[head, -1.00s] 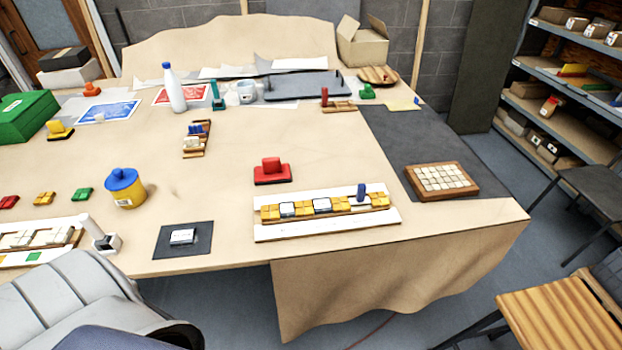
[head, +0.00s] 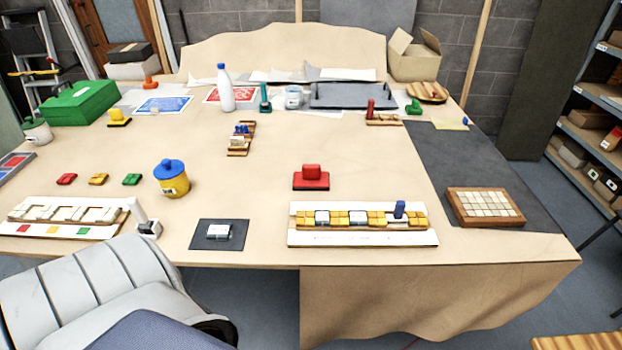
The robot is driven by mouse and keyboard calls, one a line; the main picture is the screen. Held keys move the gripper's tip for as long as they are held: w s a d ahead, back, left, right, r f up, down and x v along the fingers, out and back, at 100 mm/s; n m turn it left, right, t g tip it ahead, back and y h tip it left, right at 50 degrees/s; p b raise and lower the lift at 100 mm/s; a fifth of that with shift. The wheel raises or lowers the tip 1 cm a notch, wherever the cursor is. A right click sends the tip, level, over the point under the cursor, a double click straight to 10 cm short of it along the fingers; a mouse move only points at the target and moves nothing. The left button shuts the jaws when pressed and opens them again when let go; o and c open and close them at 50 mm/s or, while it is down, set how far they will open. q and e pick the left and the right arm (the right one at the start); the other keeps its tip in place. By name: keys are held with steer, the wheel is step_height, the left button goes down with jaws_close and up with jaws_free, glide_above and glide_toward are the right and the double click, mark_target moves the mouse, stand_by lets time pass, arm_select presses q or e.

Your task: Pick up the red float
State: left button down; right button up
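A red float (head: 311,181), a flat red plate with a raised red block handle on top, lies on the beige table just behind the white panel strip (head: 362,237) with yellow and white tiles. It looks flat and nothing is touching it. A smaller yellow float-like piece (head: 119,117) sits at the back left. Neither of my grippers shows in the head view.
A yellow pot with a blue lid (head: 172,180) stands left of the float, and a small wooden rack (head: 240,140) lies behind it to the left. A wooden tile tray (head: 485,208) is at the right. The table around the float is clear.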

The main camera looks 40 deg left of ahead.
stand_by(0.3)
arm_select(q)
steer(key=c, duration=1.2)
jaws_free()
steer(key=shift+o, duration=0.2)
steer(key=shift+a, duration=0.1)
